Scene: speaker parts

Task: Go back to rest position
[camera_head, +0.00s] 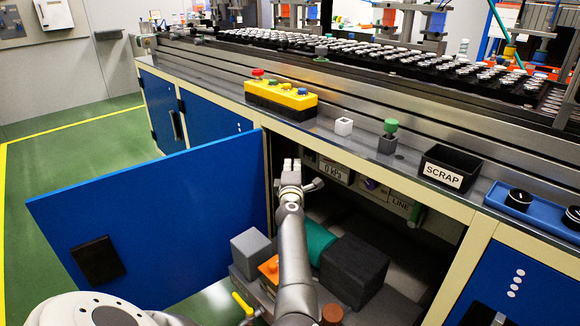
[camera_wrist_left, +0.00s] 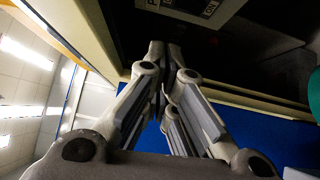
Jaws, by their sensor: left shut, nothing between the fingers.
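My left gripper (camera_head: 291,168) is in front of the open cabinet, at the top of its opening in the head view. My grey left arm comes up to it from the bottom. In the left wrist view the fingers of the left gripper (camera_wrist_left: 166,50) are together at the tips, with nothing seen between them. The dark cabinet inside and a panel with lettering (camera_wrist_left: 190,8) lie beyond the fingertips. My right gripper is not in view.
A blue cabinet door (camera_head: 160,215) stands open left of my arm. Inside are a grey box (camera_head: 251,248), a black box (camera_head: 354,270) and a teal item (camera_head: 318,240). Above, the bench holds a yellow button box (camera_head: 281,97) and a SCRAP bin (camera_head: 449,168). Green floor is free at left.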

